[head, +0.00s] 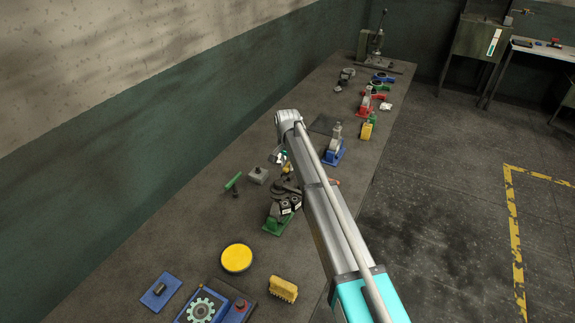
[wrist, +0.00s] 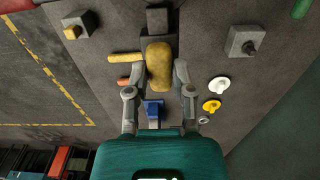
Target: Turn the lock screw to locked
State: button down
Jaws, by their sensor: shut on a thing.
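In the wrist view my gripper (wrist: 160,72) has its two grey fingers on either side of a rounded yellow handle-like piece (wrist: 159,66), and it is shut on it. The piece stands long side up the picture, in front of a dark block (wrist: 157,20). I cannot tell for sure whether this yellow piece is the lock screw's grip, and no locked mark can be read. In the head view my grey arm covers the spot and the gripper's fingers cannot be made out.
A grey block with a dark bolt (wrist: 243,42), a white knob (wrist: 219,84) and a yellow ring (wrist: 211,106) lie right of the fingers. A yellow bar (wrist: 126,57) lies left. In the head view a yellow disc (head: 236,258) and yellow brush-like block (head: 283,289) stand nearer.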

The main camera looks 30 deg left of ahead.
jog(key=shift+w, duration=0.1)
jog(key=shift+c, duration=2.4)
grip_release()
jog(key=shift+n, duration=0.5)
